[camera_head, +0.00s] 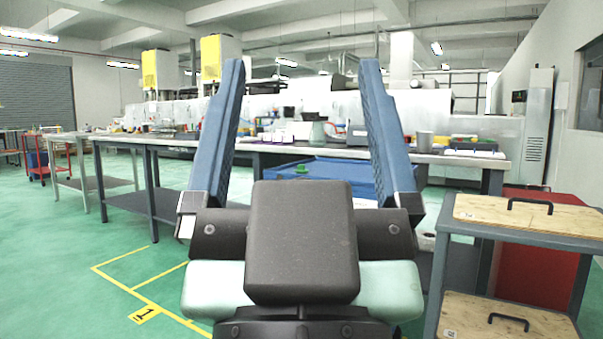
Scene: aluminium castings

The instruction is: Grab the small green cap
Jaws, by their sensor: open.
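A small green cap (301,169) lies on top of a blue box-like surface (335,172) beyond my gripper, near the middle of the view. My gripper (301,75) points forward with its two long blue fingers spread wide apart. It is open, and nothing shows held between the fingers. The cap appears in the gap between the fingers, farther away and apart from them. The lower part of the blue surface is hidden behind my gripper.
A long workbench (345,153) with bottles, containers and tools stands behind the blue surface. A grey cart (470,232) with wooden boards is close at right, and a red cabinet (540,262) stands behind it. Green floor (75,265) is clear at left.

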